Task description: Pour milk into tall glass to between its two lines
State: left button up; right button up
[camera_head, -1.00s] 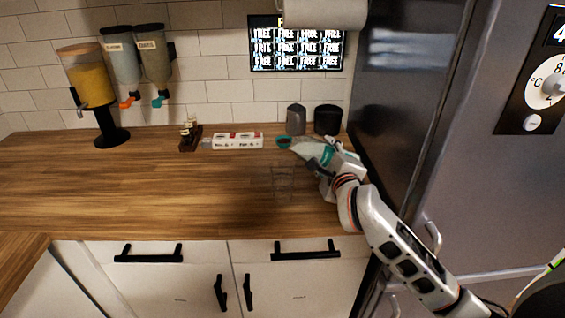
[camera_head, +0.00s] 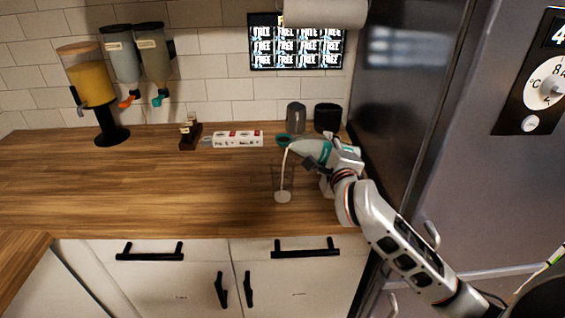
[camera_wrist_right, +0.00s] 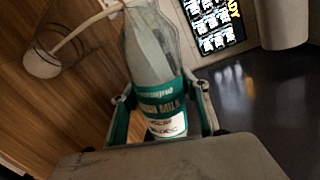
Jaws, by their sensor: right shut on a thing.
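The milk bottle (camera_head: 308,147), clear with a teal label, is held by my right gripper (camera_head: 335,162) and tilted with its neck to the left. A thin white stream of milk (camera_head: 286,165) runs from its mouth down into the tall glass (camera_head: 283,182). The glass stands upright on the counter, with a shallow layer of milk at its bottom. In the right wrist view the gripper's fingers sit on both sides of the bottle (camera_wrist_right: 155,85), and the stream reaches the glass (camera_wrist_right: 42,62). My left gripper is out of view.
A white and red carton (camera_head: 237,139) and a dark rack with small bottles (camera_head: 190,132) stand behind on the wooden counter (camera_head: 120,185). Dispensers (camera_head: 95,90) are at the left. The counter's left middle is clear.

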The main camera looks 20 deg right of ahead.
jog(key=shift+w+a+r+n, duration=0.1)
jog(key=shift+a+r+n, duration=0.2)
jog(key=shift+r+n, duration=0.4)
dwell(1.3)
dwell(1.6)
